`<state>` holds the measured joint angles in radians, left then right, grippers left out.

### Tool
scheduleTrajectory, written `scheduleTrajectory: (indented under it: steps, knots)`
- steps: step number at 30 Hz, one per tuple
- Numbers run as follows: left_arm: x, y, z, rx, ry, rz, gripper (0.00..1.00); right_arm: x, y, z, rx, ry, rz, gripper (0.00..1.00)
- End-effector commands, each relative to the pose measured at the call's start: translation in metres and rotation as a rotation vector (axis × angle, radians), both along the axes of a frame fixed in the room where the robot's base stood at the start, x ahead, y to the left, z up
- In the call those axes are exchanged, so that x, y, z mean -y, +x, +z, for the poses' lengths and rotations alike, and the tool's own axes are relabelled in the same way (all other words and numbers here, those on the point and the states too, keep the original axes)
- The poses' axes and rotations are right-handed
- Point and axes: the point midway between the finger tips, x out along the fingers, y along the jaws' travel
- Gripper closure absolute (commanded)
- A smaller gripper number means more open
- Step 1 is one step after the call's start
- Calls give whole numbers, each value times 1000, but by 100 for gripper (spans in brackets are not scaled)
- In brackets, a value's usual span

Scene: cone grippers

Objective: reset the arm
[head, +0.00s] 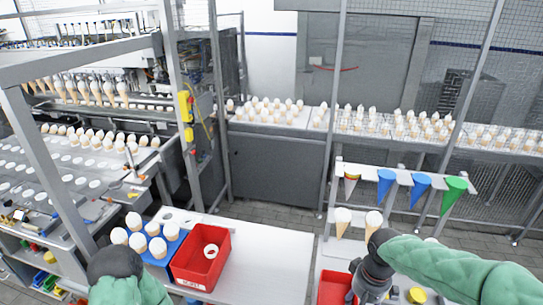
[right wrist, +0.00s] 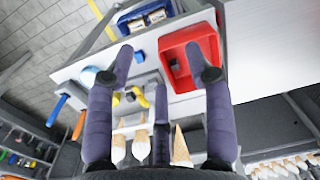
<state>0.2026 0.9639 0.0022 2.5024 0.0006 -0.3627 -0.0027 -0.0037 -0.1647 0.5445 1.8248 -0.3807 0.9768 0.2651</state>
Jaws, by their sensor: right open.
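My right arm comes in from the right in a green sleeve. Its gripper (head: 368,284) hangs over the right worktable, near a red bin (head: 333,287). In the right wrist view the gripper (right wrist: 160,68) has its dark fingers spread, with nothing between them. A red bin (right wrist: 187,62) lies beyond the fingertips there. Of my left arm, only a dark joint and green sleeve show at the bottom left of the head view. The left gripper is not visible.
A rack holds coloured cone sleeves (head: 421,187), with white-topped cones (head: 342,217) below. A red crate (head: 220,245) and a blue holder of cones (head: 172,232) stand on the left table. The white tabletop (head: 275,265) is clear right of the crate. Metal posts (head: 334,110) rise behind.

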Motion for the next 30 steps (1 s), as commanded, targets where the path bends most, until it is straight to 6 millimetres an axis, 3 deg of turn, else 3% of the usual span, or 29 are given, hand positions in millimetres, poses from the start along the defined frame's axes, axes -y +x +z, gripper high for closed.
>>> scheduleTrajectory:
  steps: [11, 20, 30]
  knots:
    - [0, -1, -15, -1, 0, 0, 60, -31, 4, -79, -10, 92, 24, 47]
    - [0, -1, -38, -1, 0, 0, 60, -76, -11, -195, -17, 221, 8, 47]
    - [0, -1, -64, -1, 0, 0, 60, -116, -61, -318, -10, 312, -78, 47]
